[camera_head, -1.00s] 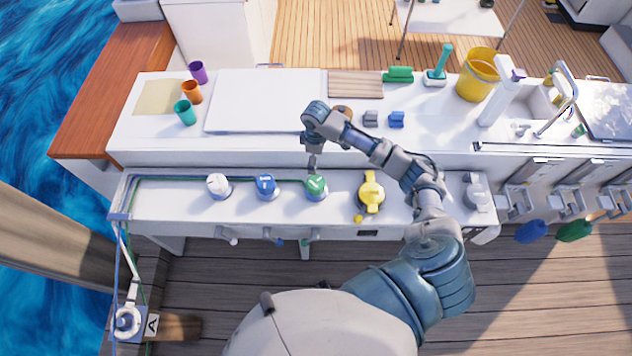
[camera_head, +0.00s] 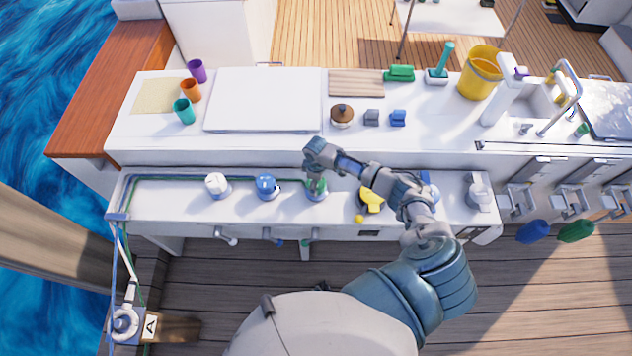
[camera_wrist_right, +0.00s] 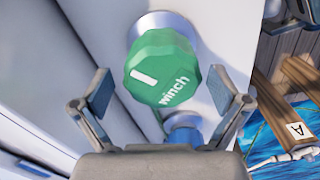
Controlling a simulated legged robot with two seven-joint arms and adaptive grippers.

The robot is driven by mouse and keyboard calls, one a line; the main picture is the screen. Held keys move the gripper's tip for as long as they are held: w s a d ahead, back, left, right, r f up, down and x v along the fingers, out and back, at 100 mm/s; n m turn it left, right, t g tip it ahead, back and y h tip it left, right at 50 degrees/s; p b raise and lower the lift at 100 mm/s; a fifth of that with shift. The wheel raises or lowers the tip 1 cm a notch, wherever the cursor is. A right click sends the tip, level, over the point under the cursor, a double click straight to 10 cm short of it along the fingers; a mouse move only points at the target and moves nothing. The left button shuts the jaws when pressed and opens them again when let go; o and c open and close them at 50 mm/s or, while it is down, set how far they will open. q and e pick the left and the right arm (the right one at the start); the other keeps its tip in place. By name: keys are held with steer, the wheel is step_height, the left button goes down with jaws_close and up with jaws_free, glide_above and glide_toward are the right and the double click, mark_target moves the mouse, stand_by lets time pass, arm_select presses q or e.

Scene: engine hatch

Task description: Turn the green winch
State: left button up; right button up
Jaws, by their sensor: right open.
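The green winch knob (camera_head: 317,190) is on the lower white bench, partly hidden by my right gripper (camera_head: 316,182). In the right wrist view the green knob (camera_wrist_right: 162,68) shows a white line and the word "winch". My right gripper (camera_wrist_right: 164,100) is open there, with one finger on each side of the knob and visible gaps. The knob lies ahead of the gripper, and contact does not show. My left gripper is not in view.
A blue knob (camera_head: 266,187) and a white knob (camera_head: 217,186) stand to the left on the same bench. A yellow valve (camera_head: 371,200) stands to the right, partly behind my arm. A brown-topped pot (camera_head: 342,115) is on the counter behind.

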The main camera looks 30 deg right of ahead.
steer(key=shift+a, duration=0.15)
steer(key=c, duration=1.2)
steer(key=shift+o, duration=0.2)
steer(key=m+p, duration=0.3)
steer(key=p, duration=0.1)
steer(key=shift+r, duration=0.1)
steer(key=m+p, duration=0.2)
steer(key=m, duration=0.1)
steer(key=shift+m+p, duration=0.8)
steer(key=shift+m, duration=0.2)
steer(key=shift+f+m, duration=0.2)
steer(key=shift+m, duration=0.1)
